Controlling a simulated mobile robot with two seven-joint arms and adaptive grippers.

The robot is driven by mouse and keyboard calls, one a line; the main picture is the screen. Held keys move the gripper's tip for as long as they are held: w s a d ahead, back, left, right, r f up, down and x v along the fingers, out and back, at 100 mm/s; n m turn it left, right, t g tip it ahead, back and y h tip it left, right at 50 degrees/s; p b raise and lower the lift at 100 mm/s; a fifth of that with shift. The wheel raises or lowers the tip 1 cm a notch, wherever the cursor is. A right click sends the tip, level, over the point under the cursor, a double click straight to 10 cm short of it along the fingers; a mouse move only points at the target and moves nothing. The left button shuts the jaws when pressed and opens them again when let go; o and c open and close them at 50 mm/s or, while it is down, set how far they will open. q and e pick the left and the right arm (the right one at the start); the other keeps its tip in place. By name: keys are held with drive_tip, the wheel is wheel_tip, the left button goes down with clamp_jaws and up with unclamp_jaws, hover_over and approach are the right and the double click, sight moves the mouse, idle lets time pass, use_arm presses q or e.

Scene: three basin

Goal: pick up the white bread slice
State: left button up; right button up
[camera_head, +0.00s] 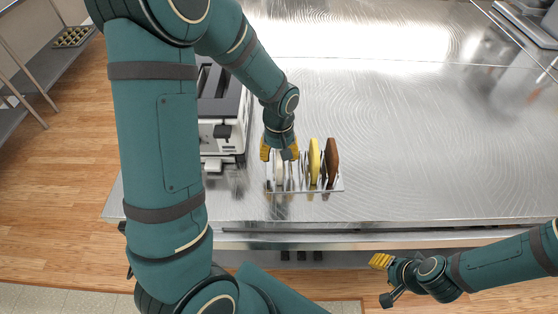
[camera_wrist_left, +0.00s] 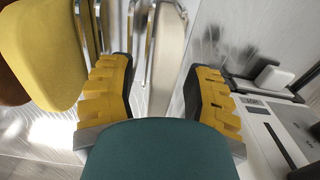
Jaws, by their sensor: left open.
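The white bread slice (camera_head: 279,172) stands upright at the left end of a wire rack (camera_head: 300,190) on the metal table. It also shows in the left wrist view (camera_wrist_left: 169,50), in the gap between my left fingers, with clear space on both sides. My left gripper (camera_head: 279,154) is open and points down at the slice, hiding its upper part in the head view. My right gripper (camera_head: 384,280) is off the table's front edge at lower right, with its fingers apart and nothing between them.
A yellow slice (camera_head: 314,163) and a brown slice (camera_head: 332,161) stand in the same rack to the right. A white and black toaster-like appliance (camera_head: 222,130) stands close to the left of the gripper. The table right of the rack is clear.

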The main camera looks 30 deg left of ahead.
use_arm(q)
drive_tip(key=shift+f, duration=0.35)
drive_tip(key=shift+s, duration=0.1)
drive_tip(key=shift+o, duration=0.2)
clamp_jaws()
drive_tip(key=shift+r, duration=0.1)
